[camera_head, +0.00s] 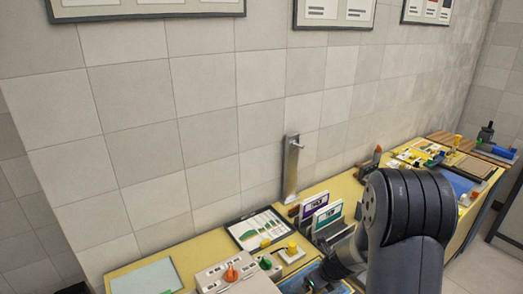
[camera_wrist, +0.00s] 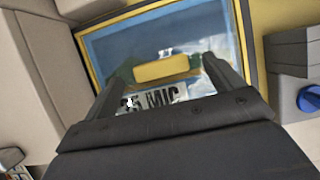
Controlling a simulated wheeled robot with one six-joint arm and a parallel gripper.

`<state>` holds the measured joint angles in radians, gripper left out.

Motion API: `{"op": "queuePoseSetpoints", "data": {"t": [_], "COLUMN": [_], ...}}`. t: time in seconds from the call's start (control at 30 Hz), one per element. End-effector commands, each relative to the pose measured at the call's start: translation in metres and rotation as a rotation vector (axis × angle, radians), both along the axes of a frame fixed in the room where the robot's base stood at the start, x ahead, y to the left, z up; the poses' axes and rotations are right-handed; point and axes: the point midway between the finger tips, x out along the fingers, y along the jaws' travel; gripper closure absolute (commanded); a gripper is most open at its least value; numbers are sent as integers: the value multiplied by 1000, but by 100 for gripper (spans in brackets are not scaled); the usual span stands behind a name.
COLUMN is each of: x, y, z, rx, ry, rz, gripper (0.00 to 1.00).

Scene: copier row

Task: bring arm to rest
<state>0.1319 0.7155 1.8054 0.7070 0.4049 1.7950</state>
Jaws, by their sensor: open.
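My gripper (camera_wrist: 160,67) is open in the wrist view, its two dark fingers spread apart. Beyond and between the fingers lies a blue panel (camera_wrist: 112,45) with a yellow border. A yellow block (camera_wrist: 160,68) and a label reading "25 MIC" (camera_wrist: 152,98) show in the gap. I cannot tell whether the fingers touch anything. In the head view my arm bends down over the yellow bench (camera_head: 318,187), and its dark links hide most of the gripper.
Near my arm on the bench are upright purple and green folders (camera_head: 320,213), a chart board (camera_head: 260,230), a control box with an orange knob (camera_head: 222,277) and a metal post (camera_head: 291,168). Several small items crowd the far right. The tiled wall (camera_head: 210,125) stands behind.

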Motion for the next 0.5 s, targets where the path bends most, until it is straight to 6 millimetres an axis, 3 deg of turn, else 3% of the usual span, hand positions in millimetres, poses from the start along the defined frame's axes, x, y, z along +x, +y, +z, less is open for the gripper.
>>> {"op": "queuePoseSetpoints", "data": {"t": [0.13,0.23,0.5], "x": [5,6,5], "y": [4,4,3], "z": [-18,-5,-3], "rx": [1,-1,0], "ry": [2,-2,0], "rz": [1,1,1], "gripper": [11,11,11]}}
